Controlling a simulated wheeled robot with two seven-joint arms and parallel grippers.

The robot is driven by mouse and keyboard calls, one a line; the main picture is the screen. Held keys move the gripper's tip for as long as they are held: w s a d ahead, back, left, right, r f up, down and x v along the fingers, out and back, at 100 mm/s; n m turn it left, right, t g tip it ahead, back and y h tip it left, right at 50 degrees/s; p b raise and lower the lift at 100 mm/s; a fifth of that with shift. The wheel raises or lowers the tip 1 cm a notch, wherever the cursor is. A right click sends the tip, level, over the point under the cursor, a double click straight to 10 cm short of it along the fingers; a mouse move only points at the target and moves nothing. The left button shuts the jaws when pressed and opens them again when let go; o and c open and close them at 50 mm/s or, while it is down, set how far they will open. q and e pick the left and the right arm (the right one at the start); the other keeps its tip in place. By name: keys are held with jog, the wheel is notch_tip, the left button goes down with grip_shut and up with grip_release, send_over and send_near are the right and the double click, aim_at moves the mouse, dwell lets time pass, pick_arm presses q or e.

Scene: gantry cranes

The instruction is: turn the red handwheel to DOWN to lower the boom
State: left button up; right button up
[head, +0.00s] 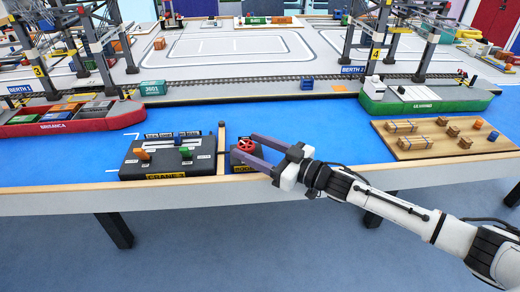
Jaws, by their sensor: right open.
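The red handwheel (246,145) sits on top of a small dark box (238,166) at the front edge of the blue table, right of the crane console. My right gripper (244,148) comes in from the right with its two purple fingers spread. One finger passes behind the wheel and the other in front of it and the box. I cannot tell whether either finger touches the wheel. The box's front label is partly hidden by the near finger, and any DOWN mark is too small to read. My left gripper is not in view.
A wooden tray (444,143) with small crates lies at right. The red ship (66,122) and green ship (425,101) lie behind.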

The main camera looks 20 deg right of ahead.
jog(key=v, duration=1)
jog(key=shift+s+r, duration=0.1)
